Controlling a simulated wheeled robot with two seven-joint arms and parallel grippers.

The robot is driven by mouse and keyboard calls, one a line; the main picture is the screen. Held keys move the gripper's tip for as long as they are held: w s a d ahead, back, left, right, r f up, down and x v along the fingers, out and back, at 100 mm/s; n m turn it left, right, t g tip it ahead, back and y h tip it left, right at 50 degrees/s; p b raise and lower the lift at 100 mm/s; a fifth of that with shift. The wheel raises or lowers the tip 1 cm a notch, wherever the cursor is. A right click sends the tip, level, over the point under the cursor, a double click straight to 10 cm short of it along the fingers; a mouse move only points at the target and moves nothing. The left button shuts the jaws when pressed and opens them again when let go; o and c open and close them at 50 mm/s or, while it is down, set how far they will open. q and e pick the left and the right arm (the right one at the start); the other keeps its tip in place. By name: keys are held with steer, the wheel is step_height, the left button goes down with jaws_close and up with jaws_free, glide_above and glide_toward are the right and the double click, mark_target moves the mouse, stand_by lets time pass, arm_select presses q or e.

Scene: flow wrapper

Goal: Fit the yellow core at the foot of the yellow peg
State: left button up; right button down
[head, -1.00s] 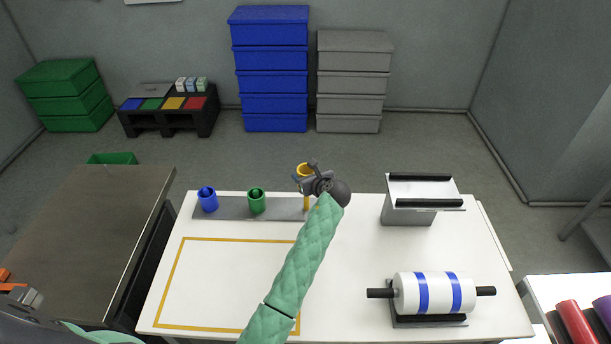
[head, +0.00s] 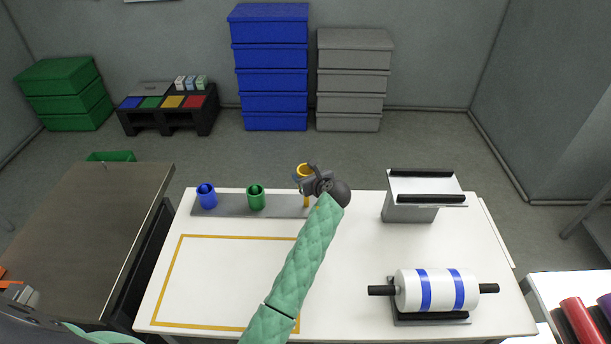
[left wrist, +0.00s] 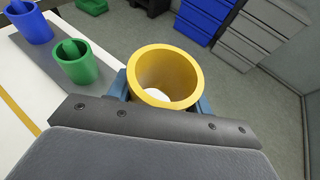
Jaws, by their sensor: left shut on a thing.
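The yellow core (head: 304,169) is a hollow ring held by my left gripper (head: 312,183), above the right end of the grey peg base. In the left wrist view the core (left wrist: 165,75) sits between the blue fingertips of the left gripper (left wrist: 160,98), with white showing through its hole and no peg visible inside. A narrow yellow piece, apparently the yellow peg (head: 306,201), shows below the core in the head view. The gripper partly hides it, so I cannot tell their exact alignment. My right gripper is not in view.
The grey base (head: 231,206) also carries a blue core (head: 206,198) and a green core (head: 256,200) around their pegs. A grey stand (head: 408,212) is to the right, with a blue-striped white roll (head: 435,290) in front.

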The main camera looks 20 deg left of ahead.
arm_select(q)
steer(key=shift+f, duration=3.15)
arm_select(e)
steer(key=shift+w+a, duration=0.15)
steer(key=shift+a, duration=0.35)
